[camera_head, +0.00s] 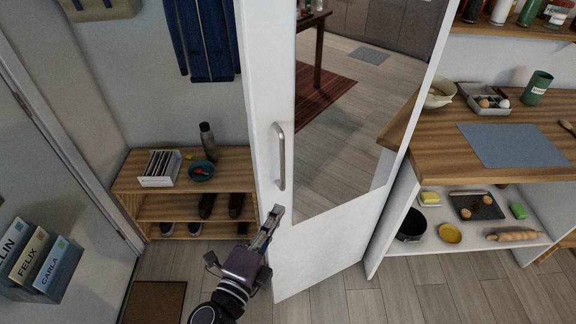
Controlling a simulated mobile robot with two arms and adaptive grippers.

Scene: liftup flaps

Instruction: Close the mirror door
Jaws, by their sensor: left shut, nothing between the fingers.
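The mirror door (327,251) is a tall white panel in the middle of the view, standing at an angle. Its mirror (345,140) reflects a wooden floor, a table and a red rug. A vertical metal handle (281,157) sits near the door's left edge. My left gripper (275,213) is shut and empty, with its fingertips in front of the door's left part, just below the handle. I cannot tell whether they touch the door. My right gripper is not in view.
A wooden shoe rack (227,173) stands left of the door, with coats (205,40) above it. Right of the door is a wooden counter (440,145) with open shelves below. A name-labelled file holder (45,277) is at far left. A brown mat (153,303) lies on the floor.

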